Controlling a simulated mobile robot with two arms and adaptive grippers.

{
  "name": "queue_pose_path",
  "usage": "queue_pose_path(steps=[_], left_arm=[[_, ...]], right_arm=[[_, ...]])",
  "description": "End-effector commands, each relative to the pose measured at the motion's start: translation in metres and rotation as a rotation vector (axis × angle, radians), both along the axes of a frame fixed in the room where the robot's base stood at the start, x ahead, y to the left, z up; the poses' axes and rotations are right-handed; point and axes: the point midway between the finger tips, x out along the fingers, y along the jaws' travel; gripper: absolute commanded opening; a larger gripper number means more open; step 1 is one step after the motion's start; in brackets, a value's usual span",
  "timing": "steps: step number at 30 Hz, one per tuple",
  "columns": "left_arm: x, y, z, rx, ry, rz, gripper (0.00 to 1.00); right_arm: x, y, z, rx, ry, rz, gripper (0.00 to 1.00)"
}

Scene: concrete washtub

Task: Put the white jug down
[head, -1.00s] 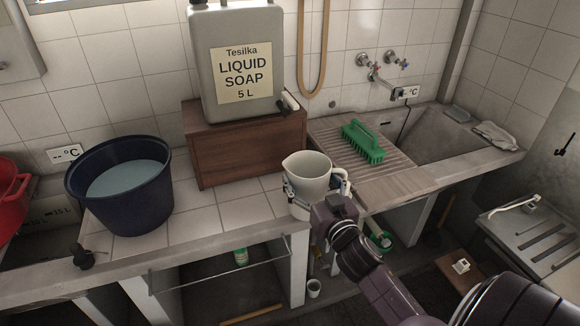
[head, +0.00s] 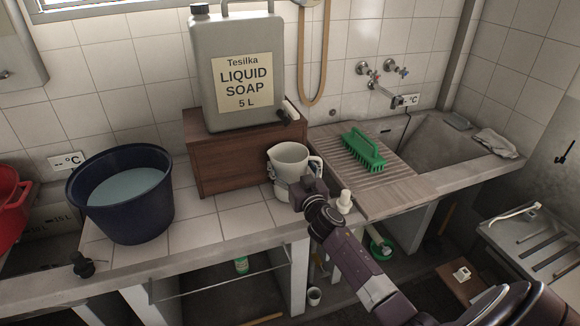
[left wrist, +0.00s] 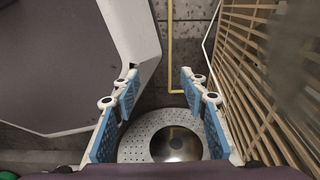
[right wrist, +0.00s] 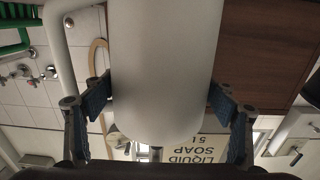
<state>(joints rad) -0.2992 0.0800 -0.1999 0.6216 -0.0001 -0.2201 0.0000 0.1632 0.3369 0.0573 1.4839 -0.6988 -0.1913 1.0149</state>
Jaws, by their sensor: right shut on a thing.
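The white jug (head: 287,157) is upright at the right end of the tiled counter, in front of the brown box's right end. My right gripper (head: 291,186) is shut on the jug, its fingers on either side of the body. In the right wrist view, the jug (right wrist: 162,75) fills the middle between the blue finger pads, with its handle at the left. The jug's base is partly hidden by my gripper, so I cannot tell whether it touches the tiles. My left gripper (left wrist: 160,88) is open and empty, shown only in the left wrist view.
The brown box (head: 240,160) carries the grey soap canister (head: 240,75). A dark blue tub (head: 122,205) of water stands left. A green brush (head: 362,148) lies on the ribbed washboard (head: 385,178). A small white bottle (head: 344,201) is right of my gripper. Tiles between tub and jug are clear.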

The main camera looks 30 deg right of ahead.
Motion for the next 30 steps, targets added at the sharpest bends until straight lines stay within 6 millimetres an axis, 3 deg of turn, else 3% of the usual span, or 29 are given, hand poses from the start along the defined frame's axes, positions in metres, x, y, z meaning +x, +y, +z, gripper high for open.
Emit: queue_pose_path(steps=[12,13,17,30], left_arm=[[-0.0001,-0.0003,-0.0049,0.0,0.0,-0.001,0.4],[-0.0002,-0.0003,-0.0038,0.0,0.0,-0.001,0.4],[-0.0005,-0.0003,-0.0033,0.0,0.001,-0.001,0.4],[-0.0011,-0.0001,-0.0003,0.001,0.002,-0.001,0.4]], right_arm=[[-0.0001,0.0004,-0.0074,0.0,-0.002,0.001,0.52],[-0.0001,0.0003,-0.0066,0.001,-0.001,0.001,0.8],[-0.0002,0.0004,-0.0061,0.0,-0.001,0.001,0.94],[-0.0033,0.0009,-0.0033,-0.002,0.0,0.001,0.96]])
